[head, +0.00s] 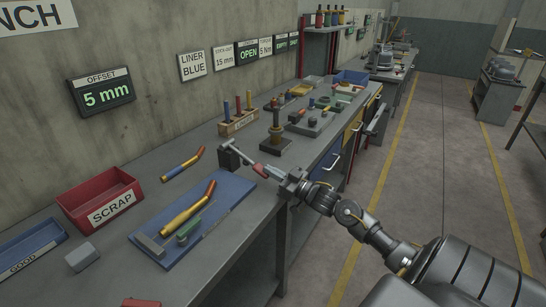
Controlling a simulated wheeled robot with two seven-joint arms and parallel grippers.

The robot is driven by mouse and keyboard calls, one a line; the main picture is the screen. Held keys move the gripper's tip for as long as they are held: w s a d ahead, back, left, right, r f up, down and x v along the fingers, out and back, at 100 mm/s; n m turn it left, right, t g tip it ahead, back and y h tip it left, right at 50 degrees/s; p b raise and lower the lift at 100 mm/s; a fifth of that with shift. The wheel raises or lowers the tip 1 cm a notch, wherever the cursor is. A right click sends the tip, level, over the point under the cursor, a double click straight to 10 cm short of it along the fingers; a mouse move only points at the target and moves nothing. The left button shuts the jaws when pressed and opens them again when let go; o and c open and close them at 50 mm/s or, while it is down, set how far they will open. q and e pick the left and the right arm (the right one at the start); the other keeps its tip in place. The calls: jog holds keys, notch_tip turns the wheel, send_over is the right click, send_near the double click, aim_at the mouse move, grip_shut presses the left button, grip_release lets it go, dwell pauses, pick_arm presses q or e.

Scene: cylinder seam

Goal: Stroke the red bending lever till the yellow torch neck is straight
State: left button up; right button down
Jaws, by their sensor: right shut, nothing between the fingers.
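My right gripper (268,173) reaches in from the right, shut and empty, at the front edge of the bench. A yellow-orange torch neck (186,216) with a reddish, bent tip lies on the blue mat (228,194). A second torch (181,166), with a blue handle and yellow-orange neck, lies behind the mat, its end also bent. My left gripper is out of view.
A red SCRAP bin (82,193) and a blue GOOD tray (28,243) stand at the left. A dark post on a base (276,142) and a wooden rack (237,123) stand behind the gripper. A wall display (101,92) reads OFFSET 5 mm.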

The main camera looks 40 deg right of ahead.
jog(key=shift+f, duration=0.2)
jog(key=r+p, duration=0.2)
jog(key=s+r+p, duration=0.1)
jog(key=r+p, duration=0.1)
jog(key=shift+d+r, duration=0.1)
jog(key=shift+d, duration=0.05)
jog(key=b+v, duration=0.2)
jog(key=v, duration=0.8)
jog(key=shift+s+r, duration=0.25)
jog(key=shift+s, duration=0.05)
